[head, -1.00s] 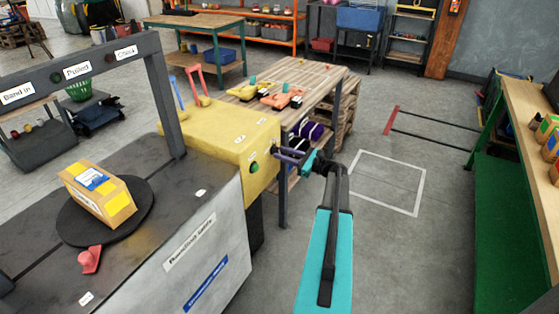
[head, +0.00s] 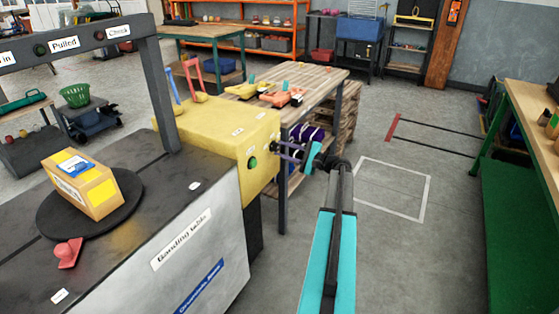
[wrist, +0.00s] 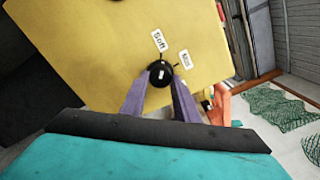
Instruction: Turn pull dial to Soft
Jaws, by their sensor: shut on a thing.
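The pull dial (wrist: 159,74) is a small round black knob on the yellow machine housing (head: 210,125). In the wrist view, the Soft label (wrist: 159,40) is above the dial. A second label (wrist: 185,59), too blurred to read surely, is to its upper right. My gripper (wrist: 160,86) is shut on the dial, with one purple finger on each side. A small pale mark shows on the dial, but I cannot tell its exact setting. In the head view, my gripper (head: 288,153) reaches the housing's right face, and its fingers largely hide the dial.
A green button (head: 252,163) is on the housing left of my gripper. The banding table (head: 130,262) carries a yellow-banded box (head: 82,183) on a black turntable. A wooden workbench (head: 318,88) stands behind my gripper. Open floor (head: 395,215) lies to the right.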

